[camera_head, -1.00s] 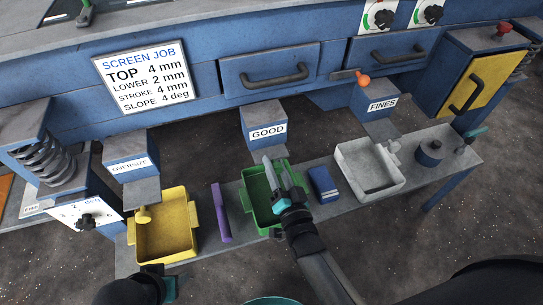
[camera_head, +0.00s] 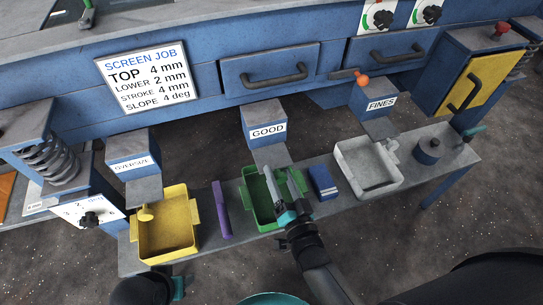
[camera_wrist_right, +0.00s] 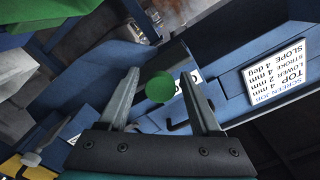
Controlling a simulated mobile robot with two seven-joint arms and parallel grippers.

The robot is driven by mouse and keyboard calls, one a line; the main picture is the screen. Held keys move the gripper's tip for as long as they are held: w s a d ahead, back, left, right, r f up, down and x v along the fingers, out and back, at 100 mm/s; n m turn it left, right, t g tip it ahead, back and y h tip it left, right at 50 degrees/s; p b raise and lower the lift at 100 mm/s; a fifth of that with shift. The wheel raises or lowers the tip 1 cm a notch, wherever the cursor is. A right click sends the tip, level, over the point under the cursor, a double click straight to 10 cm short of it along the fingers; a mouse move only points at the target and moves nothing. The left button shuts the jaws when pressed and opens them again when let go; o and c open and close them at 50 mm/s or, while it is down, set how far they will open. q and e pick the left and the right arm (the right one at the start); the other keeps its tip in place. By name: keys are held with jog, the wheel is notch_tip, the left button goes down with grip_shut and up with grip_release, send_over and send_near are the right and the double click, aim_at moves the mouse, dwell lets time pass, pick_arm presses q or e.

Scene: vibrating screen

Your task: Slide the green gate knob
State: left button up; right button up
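The green knob (camera_wrist_right: 160,88) shows as a round ball in the right wrist view, between the two fingers of my right gripper (camera_wrist_right: 160,78). A gap shows on each side of it, so the fingers look open; its depth relative to the tips is hard to tell. In the head view my right gripper (camera_head: 280,175) is over the green tray (camera_head: 251,201), below the GOOD chute (camera_head: 266,126). I cannot pick the knob out there against the green tray. My left gripper (camera_head: 178,288) is at the bottom edge, mostly cut off; its fingers are not clear.
A yellow tray (camera_head: 191,218), a purple bar (camera_head: 221,209), a blue block (camera_head: 322,182) and a white tray (camera_head: 397,180) stand on the grey bench (camera_head: 345,203). An orange knob (camera_head: 362,80) is by the FINES chute (camera_head: 372,98). The OVERSIZE chute (camera_head: 133,160) is at left.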

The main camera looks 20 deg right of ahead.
jog(key=shift+o, duration=0.3)
jog(key=shift+s, duration=0.1)
jog(key=shift+s+d+p, duration=0.1)
jog(key=shift+s+p, duration=0.75)
jog(key=shift+s, duration=2)
pick_arm(q)
jog(key=shift+r, duration=0.9)
